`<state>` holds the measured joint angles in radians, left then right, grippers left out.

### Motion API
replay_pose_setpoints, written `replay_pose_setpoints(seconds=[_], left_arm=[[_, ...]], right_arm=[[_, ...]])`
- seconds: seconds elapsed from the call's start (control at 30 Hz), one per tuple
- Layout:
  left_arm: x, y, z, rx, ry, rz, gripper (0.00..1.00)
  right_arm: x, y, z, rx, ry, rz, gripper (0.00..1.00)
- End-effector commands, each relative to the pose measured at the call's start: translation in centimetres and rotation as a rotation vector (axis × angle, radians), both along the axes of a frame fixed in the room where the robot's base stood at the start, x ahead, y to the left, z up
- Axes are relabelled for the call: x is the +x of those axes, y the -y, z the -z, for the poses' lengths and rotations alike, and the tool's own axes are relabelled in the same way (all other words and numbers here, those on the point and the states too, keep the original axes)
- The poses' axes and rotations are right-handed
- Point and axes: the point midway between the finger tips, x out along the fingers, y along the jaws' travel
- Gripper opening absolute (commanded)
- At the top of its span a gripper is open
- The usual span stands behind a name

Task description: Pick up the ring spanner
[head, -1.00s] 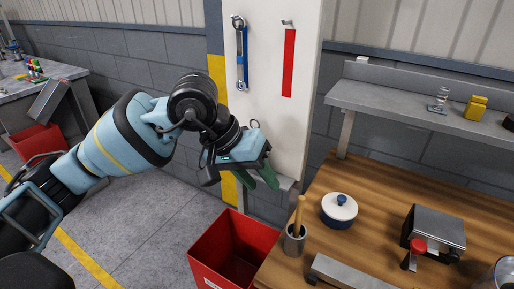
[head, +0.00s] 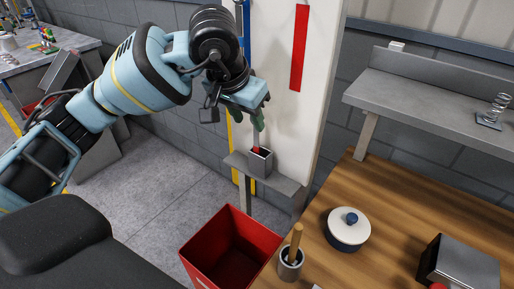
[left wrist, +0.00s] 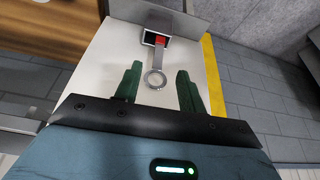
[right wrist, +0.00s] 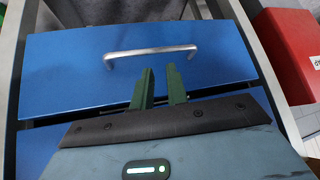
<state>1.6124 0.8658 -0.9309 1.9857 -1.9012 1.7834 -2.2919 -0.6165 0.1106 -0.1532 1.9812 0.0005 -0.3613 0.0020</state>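The ring spanner (left wrist: 155,78) is a grey tool with a round ring end. In the left wrist view its ring shows between the finger lines of my left gripper (left wrist: 158,72), with a gap on each side. Its shaft runs to a small grey holder (left wrist: 160,39) with a red part at its mouth. In the head view the holder (head: 260,162) stands on a narrow grey shelf, and my left gripper (head: 252,120) is just above it, open and empty. My right gripper (right wrist: 158,70) is slightly open and empty, before a blue drawer.
A white post (head: 285,115) with a red strip (head: 300,48) rises behind the holder. A red bin (head: 228,250) is below. A drawer handle (right wrist: 150,53) is near my right fingers.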

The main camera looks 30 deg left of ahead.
Motion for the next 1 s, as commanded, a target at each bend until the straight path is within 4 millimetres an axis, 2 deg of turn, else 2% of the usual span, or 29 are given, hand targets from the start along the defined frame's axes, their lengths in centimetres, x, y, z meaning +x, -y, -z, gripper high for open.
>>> replay_pose_setpoints(seconds=[0.1, 0.27, 0.47, 0.63, 0.93, 1.0], left_arm=[[0.3, 0.1, 0.9, 0.0, -0.001, 0.001, 0.4], [0.4, 0.1, 1.2, -0.001, 0.0, 0.001, 0.4], [1.0, 0.4, 3.7, 0.0, -0.002, -0.001, 0.4], [1.8, 0.5, 5.5, -0.001, 0.0, -0.001, 0.4], [2.0, 0.5, 5.9, 0.0, 0.001, 0.0, 0.4], [2.0, 0.5, 5.9, -0.001, 0.001, 0.0, 0.31]], right_arm=[[0.2, 0.0, -0.1, 0.001, 0.004, 0.0, 0.15], [0.8, 0.0, -0.5, 0.001, 0.019, 0.0, 0.15], [1.7, 0.0, -1.4, 0.002, 0.041, 0.0, 0.15], [1.7, 0.0, -1.5, 0.001, 0.043, 0.0, 0.15], [1.5, 0.1, -1.2, -0.002, 0.036, -0.003, 0.15], [1.4, 0.1, -1.1, -0.002, 0.034, -0.003, 0.15]])
